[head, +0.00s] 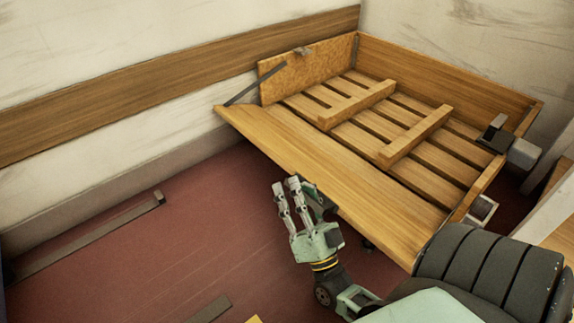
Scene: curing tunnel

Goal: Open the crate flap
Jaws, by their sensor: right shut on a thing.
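The wooden crate (450,66) stands against the wall, with a slatted floor (400,112) and two raised battens. Its front flap (335,170) is swung outward and leans away from the slatted floor. A dark stay (255,84) runs from the crate's left side panel to the flap's left end. My right gripper (300,187) is at the flap's outer edge, near its middle, and is shut on the flap. The exact contact is partly hidden behind the fingers. My left gripper is not in view.
A grey metal block (523,154) and a dark catch (495,134) sit at the crate's right side. A grey strip (95,237) lies on the red floor at the left. The floor left of the flap is mostly clear. A pale post (545,205) stands at the right.

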